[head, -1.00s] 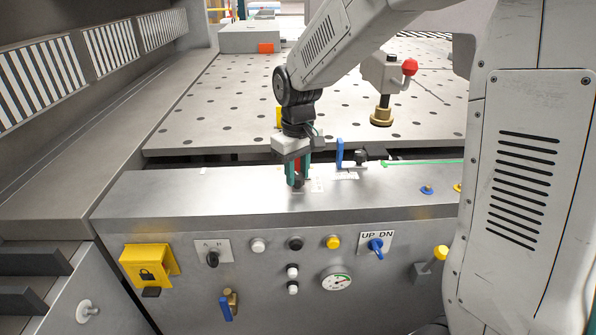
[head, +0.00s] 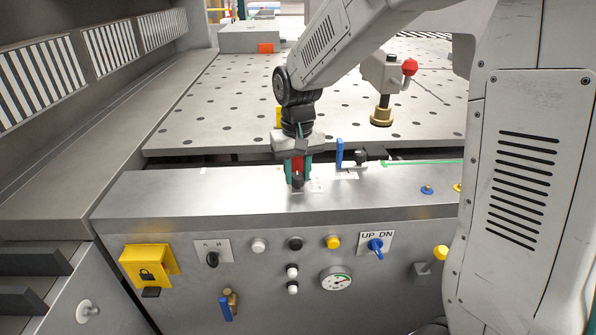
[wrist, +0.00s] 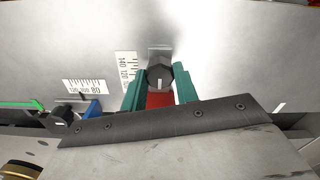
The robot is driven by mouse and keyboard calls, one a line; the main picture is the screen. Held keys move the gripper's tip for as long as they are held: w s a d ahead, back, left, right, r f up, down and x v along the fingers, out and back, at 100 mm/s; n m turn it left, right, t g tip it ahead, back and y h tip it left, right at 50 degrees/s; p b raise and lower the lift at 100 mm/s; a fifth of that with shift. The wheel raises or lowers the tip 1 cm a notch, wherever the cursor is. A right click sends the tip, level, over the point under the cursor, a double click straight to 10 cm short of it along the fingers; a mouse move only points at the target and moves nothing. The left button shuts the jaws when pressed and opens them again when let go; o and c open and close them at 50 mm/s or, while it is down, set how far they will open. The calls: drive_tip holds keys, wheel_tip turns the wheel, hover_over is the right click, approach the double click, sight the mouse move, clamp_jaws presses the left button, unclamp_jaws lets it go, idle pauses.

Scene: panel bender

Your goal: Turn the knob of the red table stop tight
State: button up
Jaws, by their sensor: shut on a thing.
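The red table stop (head: 298,164) stands upright at the back edge of the metal ledge, with its black knob (head: 298,182) facing the front. In the wrist view, the knob (wrist: 160,77) sits between the two teal fingers of my gripper (wrist: 160,86), and the red body (wrist: 159,100) shows just below it. My gripper (head: 298,174) is shut on the knob from above. The fingers hide part of the stop in the head view.
A blue stop (head: 339,152) with a black knob (head: 360,157) stands close on the right. Printed scales (wrist: 86,87) lie on the ledge. A clamp with a red ball (head: 409,67) stands over the perforated table (head: 220,100). The ledge on the left is clear.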

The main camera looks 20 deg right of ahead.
sight(298, 175)
drive_tip(key=o, duration=1)
drive_tip(key=shift+r, duration=0.1)
wheel_tip(298, 175, up, 8)
drive_tip(key=shift+f, duration=0.15)
